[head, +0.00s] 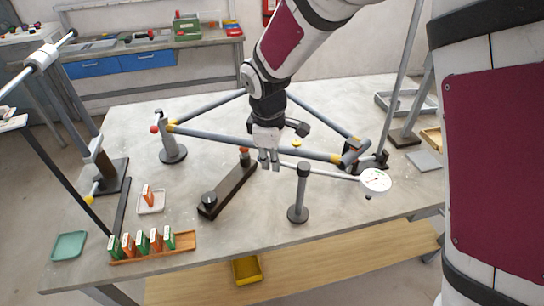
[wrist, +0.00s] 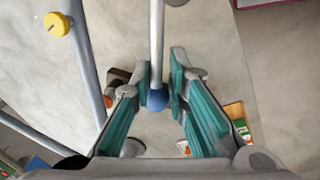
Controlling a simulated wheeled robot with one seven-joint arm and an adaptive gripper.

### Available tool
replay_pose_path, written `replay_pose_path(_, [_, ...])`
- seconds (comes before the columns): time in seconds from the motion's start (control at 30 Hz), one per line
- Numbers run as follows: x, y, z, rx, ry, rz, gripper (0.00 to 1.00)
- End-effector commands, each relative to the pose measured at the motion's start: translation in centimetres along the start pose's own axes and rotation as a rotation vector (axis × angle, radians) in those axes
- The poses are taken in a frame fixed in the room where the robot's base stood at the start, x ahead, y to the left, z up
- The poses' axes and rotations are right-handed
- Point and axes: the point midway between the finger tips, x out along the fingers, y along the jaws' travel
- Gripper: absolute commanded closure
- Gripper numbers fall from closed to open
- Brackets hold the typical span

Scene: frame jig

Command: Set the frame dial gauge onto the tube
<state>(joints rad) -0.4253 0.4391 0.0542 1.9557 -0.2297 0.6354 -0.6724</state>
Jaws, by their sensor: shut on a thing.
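The frame dial gauge has a white round dial (head: 376,181) and a thin pale rod (head: 335,175). My gripper (head: 268,163) is shut on the rod near its end. In the wrist view the rod (wrist: 157,40) runs up between my teal-padded fingers (wrist: 163,80), with its blue end at the fingertips. The grey-blue tube (head: 225,139), with yellow bands, lies in the jig just behind my gripper. It shows at the left in the wrist view (wrist: 85,65), apart from my fingers.
A dark bar fixture (head: 228,190) stands left of the post. A wooden rack (head: 155,247) holds several green and orange blocks at the front left. Jig stands (head: 172,152) hold the frame at both ends. The table's front right is mostly clear.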

Motion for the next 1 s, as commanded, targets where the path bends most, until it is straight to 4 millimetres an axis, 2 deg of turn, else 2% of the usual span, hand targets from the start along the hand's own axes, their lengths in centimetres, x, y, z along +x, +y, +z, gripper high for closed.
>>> replay_pose_path(0.17, [-0.3,0.3,-0.1,-0.012,0.011,0.011,1.0])
replay_pose_path(0.67, [-0.5,-0.4,0.0,-0.091,0.023,0.009,1.0])
replay_pose_path(1.0, [-0.9,-2.2,0.5,-0.299,0.058,0.007,1.0])
